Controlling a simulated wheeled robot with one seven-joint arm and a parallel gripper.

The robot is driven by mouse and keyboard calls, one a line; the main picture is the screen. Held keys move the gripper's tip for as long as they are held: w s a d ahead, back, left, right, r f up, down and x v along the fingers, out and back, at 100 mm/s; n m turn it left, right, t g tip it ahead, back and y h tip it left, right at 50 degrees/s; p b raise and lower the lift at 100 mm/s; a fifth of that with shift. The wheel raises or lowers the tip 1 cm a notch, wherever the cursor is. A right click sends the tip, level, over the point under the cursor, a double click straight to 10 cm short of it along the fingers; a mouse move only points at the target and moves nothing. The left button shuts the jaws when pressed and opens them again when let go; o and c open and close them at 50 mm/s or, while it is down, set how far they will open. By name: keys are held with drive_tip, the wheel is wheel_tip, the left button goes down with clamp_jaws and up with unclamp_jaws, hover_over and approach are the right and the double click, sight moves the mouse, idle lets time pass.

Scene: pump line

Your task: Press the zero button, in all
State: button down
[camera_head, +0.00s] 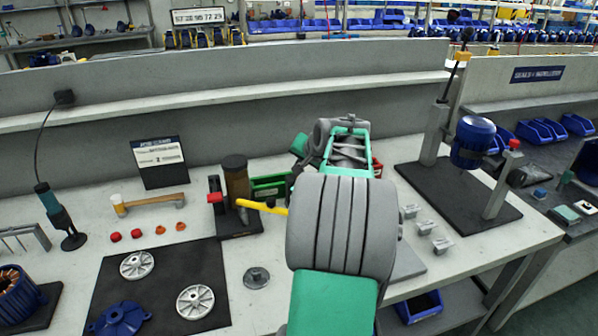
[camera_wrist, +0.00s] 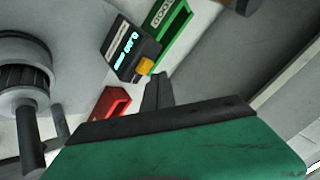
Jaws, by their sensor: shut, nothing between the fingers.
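In the wrist view a small black box (camera_wrist: 122,50) has a lit cyan display with digits, too small and tilted to read. A yellow-orange button (camera_wrist: 146,66) sits on its near right part; I take it as the zero button, though no label is legible. My gripper (camera_wrist: 157,76) is shut and empty, its dark fingertips just below the button in the picture. I cannot tell whether they touch it. In the head view my arm hides the box, the button and my fingertips.
A green bin (camera_wrist: 176,28) lies beyond the box and a red bin (camera_wrist: 112,104) lies left of my fingers. In the head view, a brown cylinder on a stand (camera_head: 236,180) with a yellow handle is left of my arm. A blue motor stand (camera_head: 472,142) is right.

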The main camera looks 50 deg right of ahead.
drive_tip(key=shift+r+p, duration=1.85)
drive_tip(key=shift+r, duration=0.65)
